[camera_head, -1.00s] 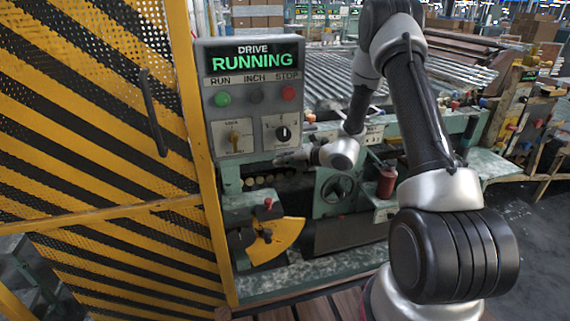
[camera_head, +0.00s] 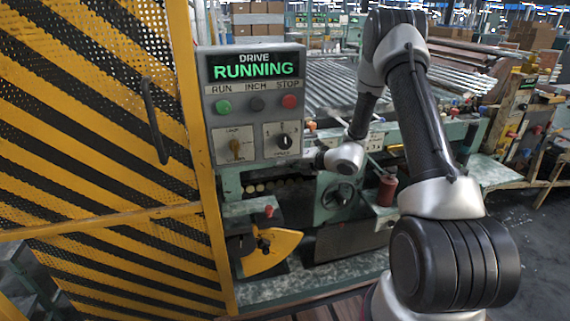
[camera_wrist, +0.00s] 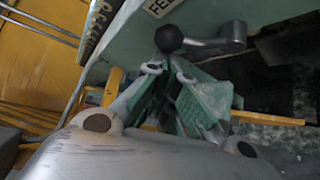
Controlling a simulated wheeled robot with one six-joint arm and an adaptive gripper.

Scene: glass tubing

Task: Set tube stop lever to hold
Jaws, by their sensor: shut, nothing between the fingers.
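In the head view a short lever with a red knob (camera_head: 268,211) stands above a yellow quadrant plate (camera_head: 275,252) below the control box. No readable label marks it as the tube stop lever. My gripper (camera_head: 317,158) is up and to the right of that knob, apart from it, small and partly hidden by my wrist. In the wrist view my gripper (camera_wrist: 168,78) is shut and empty, its green-padded fingers together. Just beyond the fingertips is a black ball knob (camera_wrist: 168,38) on a metal crank arm (camera_wrist: 220,40); contact cannot be told.
The control box (camera_head: 257,110) reads DRIVE RUNNING, with buttons and two selectors. A yellow-black mesh guard (camera_head: 90,150) closes the left side. A handwheel (camera_head: 338,194) and a red bottle (camera_head: 386,189) are right of the lever. A partly cut label (camera_wrist: 162,8) begins "FEE".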

